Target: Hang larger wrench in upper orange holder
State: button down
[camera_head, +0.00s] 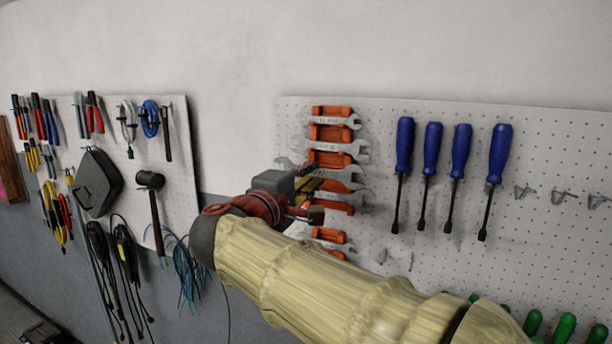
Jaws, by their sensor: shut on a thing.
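Several orange holders, the top one (332,110) among them, form a column on the white pegboard. Silver open-end wrenches, such as the top wrench (335,122) and the one below it (340,147), lie crosswise along this column. My gripper (312,184) is in front of the column's middle, to its left. It is shut on a wrench (343,175), whose right end shows beside the column. The fingers and arm hide most of this wrench and parts of the lower holders. Whether it touches a holder cannot be told.
Blue screwdrivers (461,150) hang right of the holders, with empty hooks (562,197) farther right. A left pegboard (182,120) carries pliers, cables and a black mallet (151,180). Green handles (565,328) show at bottom right. The wall above is clear.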

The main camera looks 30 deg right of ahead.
aim_at(314, 174)
jog(key=shift+p+x, duration=0.95)
jog(key=shift+x, duration=1.55)
jog(key=shift+w+d+f+b, duration=0.3)
jog(key=shift+f+b, duration=0.35)
jog(key=shift+b, duration=0.2)
jog(key=shift+w+d+f+b, duration=0.2)
jog(key=shift+d+b, duration=0.2)
jog(key=shift+b, duration=0.2)
jog(key=c, duration=1.7)
grip_release()
jog(key=v, duration=1.2)
jog(key=shift+w, duration=0.1)
